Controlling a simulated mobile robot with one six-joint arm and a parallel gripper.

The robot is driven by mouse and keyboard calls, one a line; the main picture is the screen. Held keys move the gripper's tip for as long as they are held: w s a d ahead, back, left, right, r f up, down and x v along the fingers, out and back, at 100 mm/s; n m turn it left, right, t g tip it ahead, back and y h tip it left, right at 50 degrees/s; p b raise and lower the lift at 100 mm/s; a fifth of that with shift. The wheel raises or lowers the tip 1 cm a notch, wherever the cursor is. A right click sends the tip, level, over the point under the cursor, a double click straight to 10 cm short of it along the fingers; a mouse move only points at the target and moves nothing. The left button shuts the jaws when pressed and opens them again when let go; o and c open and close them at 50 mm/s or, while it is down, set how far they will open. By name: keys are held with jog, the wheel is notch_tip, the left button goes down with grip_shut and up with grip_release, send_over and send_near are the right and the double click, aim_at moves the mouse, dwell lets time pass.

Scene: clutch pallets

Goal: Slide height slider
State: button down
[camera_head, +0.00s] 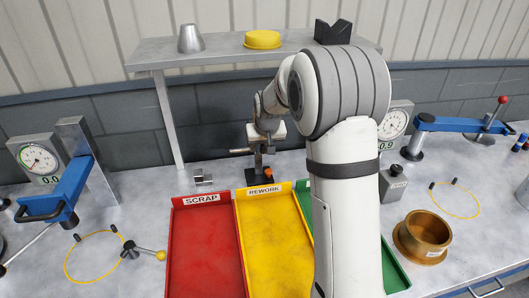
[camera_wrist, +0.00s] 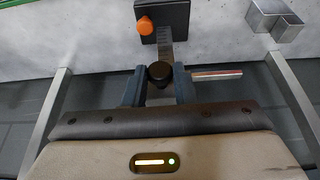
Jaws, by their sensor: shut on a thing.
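The height gauge stands behind the yellow tray, with a dark base (camera_head: 258,178) and an orange knob (camera_head: 268,171). In the wrist view I see its dark base (camera_wrist: 172,12), the orange knob (camera_wrist: 145,25) and the graduated column (camera_wrist: 166,48). The height slider, with a round black knob (camera_wrist: 159,72), is on the column. A thin pale and red arm (camera_wrist: 215,74) sticks out sideways near it. My gripper (camera_wrist: 159,86) is shut on the slider, one finger on each side of the knob. In the head view my arm partly hides the gripper (camera_head: 265,137).
Red scrap (camera_head: 203,245), yellow rework (camera_head: 270,240) and green (camera_head: 396,270) trays lie in front. A metal block (camera_head: 202,178) sits left of the gauge. A shelf (camera_head: 215,57) is above. Dial gauges with blue arms (camera_head: 68,190) (camera_head: 455,124) and a brass ring (camera_head: 424,235) flank the trays.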

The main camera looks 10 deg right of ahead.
jog(key=c, duration=1.2)
grip_release()
jog(key=b+v, duration=0.1)
jog(key=v, duration=0.6)
jog(key=shift+s+r+b, duration=0.2)
jog(key=shift+r+b, duration=0.15)
jog(key=shift+b, duration=0.05)
jog(key=s+g, duration=0.1)
jog(key=s, duration=3.2)
jog(key=shift+f, duration=0.25)
